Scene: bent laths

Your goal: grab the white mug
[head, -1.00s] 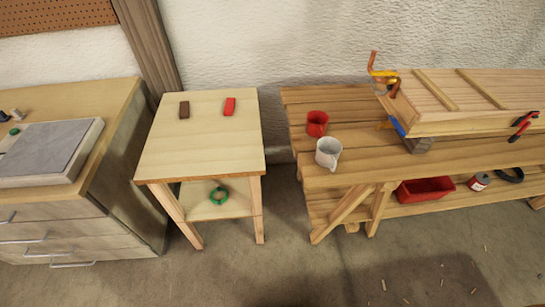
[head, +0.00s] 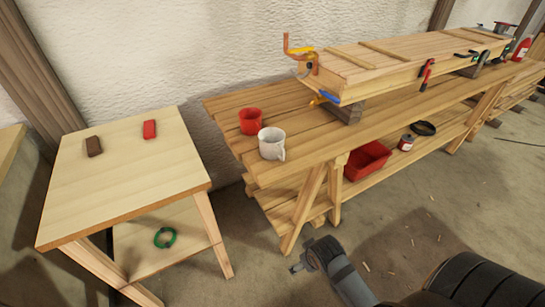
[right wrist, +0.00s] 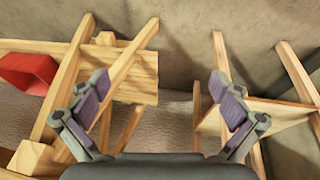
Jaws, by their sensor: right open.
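The white mug (head: 272,143) stands upright near the left end of the wooden workbench (head: 330,152), its handle toward the lower right in the head view. A red mug (head: 251,121) stands just behind and left of it. My right gripper (head: 298,268) is low in front of the bench, below the white mug and well apart from it. The right wrist view shows this gripper (right wrist: 161,95) open, with nothing between its fingers. The white mug is not visible in that view. My left gripper is not in view.
A small table (head: 125,180) holds a brown block (head: 93,146) and a red block (head: 149,129), with a green ring (head: 165,237) on its shelf. A clamped wooden form (head: 400,62) occupies the bench behind the mugs. A red bin (head: 367,160) sits on the lower shelf.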

